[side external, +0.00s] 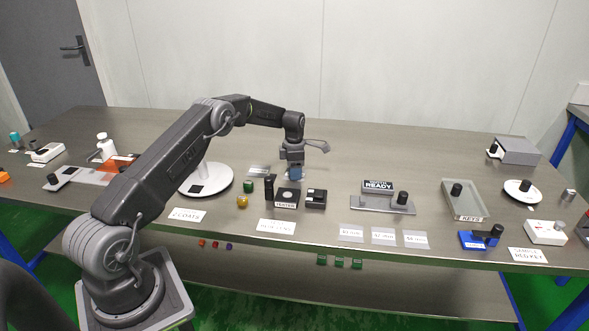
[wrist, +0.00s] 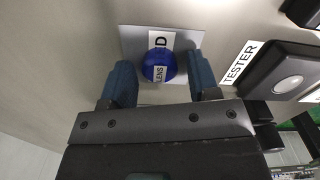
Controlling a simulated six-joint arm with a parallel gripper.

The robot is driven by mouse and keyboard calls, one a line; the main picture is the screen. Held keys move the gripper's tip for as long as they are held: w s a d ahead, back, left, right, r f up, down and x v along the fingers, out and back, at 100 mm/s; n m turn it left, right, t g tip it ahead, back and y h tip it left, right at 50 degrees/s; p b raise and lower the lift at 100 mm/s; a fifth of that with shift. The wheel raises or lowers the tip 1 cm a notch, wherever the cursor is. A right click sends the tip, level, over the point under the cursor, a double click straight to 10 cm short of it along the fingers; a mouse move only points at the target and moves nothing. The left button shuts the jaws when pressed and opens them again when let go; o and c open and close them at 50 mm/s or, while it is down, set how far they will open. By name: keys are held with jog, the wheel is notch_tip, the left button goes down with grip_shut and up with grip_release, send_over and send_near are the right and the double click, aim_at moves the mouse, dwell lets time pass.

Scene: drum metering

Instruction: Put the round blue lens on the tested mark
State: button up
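The round blue lens (wrist: 158,66), with a white LENS label, shows in the wrist view over a pale square plate (wrist: 130,38). A white label on the plate is partly covered by the lens; only a "D" is readable. My gripper (wrist: 162,80) has its two blue fingers on either side of the lens, with a gap at the right finger and a thinner one at the left. In the side view my gripper (side external: 294,174) points down behind the tester (side external: 288,193). The lens cannot be told apart from the blue fingers there.
The black tester also stands close to the right in the wrist view (wrist: 285,80). A white turntable (side external: 215,180) is left of my gripper, with green and yellow pieces between. A grey READY tray (side external: 365,203) lies to the right. The table behind is mostly clear.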

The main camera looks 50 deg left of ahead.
notch_tip(320, 180, up, 12)
jog(key=s+d+r+m+t, duration=0.1)
jog(key=s+d+r+m, duration=0.1)
jog(key=d+r+m, duration=0.4)
jog(key=s+d+r+m+t, duration=0.1)
jog(key=s+d+r+m, duration=0.15)
jog(key=d+r, duration=0.35)
jog(key=s+d+r+m+t, duration=0.1)
jog(key=s+d+r+m, duration=0.3)
jog(key=s+d+m, duration=0.45)
jog(key=s+d+r+m+t, duration=0.1)
jog(key=s+d+r+m, duration=0.35)
jog(key=s, duration=0.65)
jog(key=s+d+f+m, duration=0.1)
jog(key=s+m, duration=0.1)
jog(key=s, duration=0.1)
jog(key=s+d+f+m+t, duration=0.1)
jog(key=s+d+f+m, duration=0.1)
jog(key=s+m, duration=0.1)
jog(key=s+d+f+m, duration=0.1)
jog(key=s+f+m, duration=0.1)
jog(key=s, duration=0.3)
jog(key=shift+d+m+t, duration=0.2)
jog(key=shift+m+t, duration=0.1)
jog(key=shift+m, duration=0.45)
